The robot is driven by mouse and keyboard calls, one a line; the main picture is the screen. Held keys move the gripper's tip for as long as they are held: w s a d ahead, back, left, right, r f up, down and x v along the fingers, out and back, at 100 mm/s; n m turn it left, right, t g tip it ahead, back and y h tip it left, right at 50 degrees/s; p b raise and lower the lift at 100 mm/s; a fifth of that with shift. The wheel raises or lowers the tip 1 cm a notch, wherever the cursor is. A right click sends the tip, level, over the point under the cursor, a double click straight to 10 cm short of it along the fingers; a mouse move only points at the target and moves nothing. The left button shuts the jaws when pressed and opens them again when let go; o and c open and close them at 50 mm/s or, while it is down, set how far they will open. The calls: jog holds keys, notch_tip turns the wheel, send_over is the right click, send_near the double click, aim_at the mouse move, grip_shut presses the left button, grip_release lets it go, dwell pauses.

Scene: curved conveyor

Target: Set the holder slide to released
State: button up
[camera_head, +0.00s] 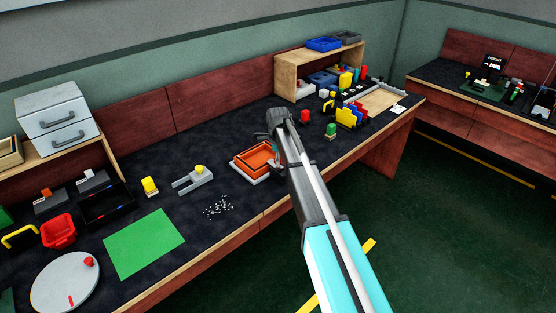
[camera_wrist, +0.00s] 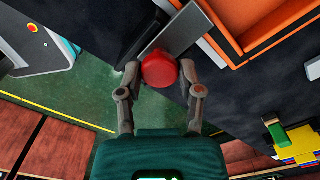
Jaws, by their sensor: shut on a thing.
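A round red knob (camera_wrist: 160,68) sits between the two fingers of my gripper (camera_wrist: 160,76) in the wrist view, and the fingers close on its sides. I take the bar and knob for the holder slide. In the head view the orange tray (camera_head: 252,160) lies on the dark bench top. My gripper (camera_head: 281,124) is just right of and beyond it there, and my arm hides the knob and bar. The slide's setting cannot be told.
Left of the tray are a grey forked block (camera_head: 186,183) with a yellow knob, scattered white bits (camera_head: 217,208) and a green mat (camera_head: 145,243). To the right stand a green piece (camera_head: 330,131), yellow and blue blocks (camera_head: 349,115) and a wooden shelf (camera_head: 287,75).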

grip_shut()
jog(key=shift+s+d, duration=1.1)
jog(key=shift+s, duration=0.3)
jog(key=o, duration=1.1)
grip_release()
jog(key=shift+c, duration=0.2)
jog(key=shift+w, duration=0.1)
